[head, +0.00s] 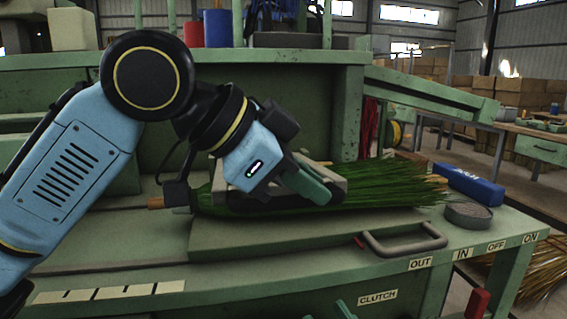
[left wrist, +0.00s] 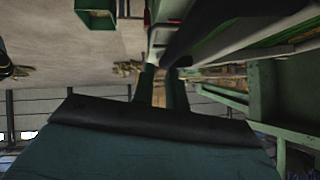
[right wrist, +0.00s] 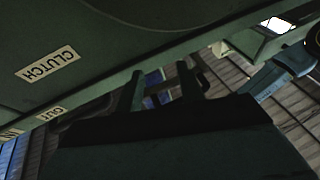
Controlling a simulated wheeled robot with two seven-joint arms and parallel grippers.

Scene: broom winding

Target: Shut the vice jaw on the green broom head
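The green broom head (head: 390,186) lies across the bench, its bristles fanning to the right and a wooden handle end (head: 156,202) showing at the left. A grey-green vice jaw (head: 336,178) shows around its middle, largely hidden by my left gripper. My left gripper (head: 318,192) is over the jaw's front; its fingers show a narrow gap in the left wrist view (left wrist: 160,88), and I cannot tell whether they hold anything. My right gripper (head: 345,309) is low at the bench's front edge; its fingers stand apart and empty in the right wrist view (right wrist: 167,88).
A grey U-shaped handle (head: 405,243) sticks out at the bench front near the OUT label (head: 420,263). A blue box (head: 468,185) and a round grey tin (head: 467,214) stand at the right end. A red lever knob (head: 477,303) is at the lower right.

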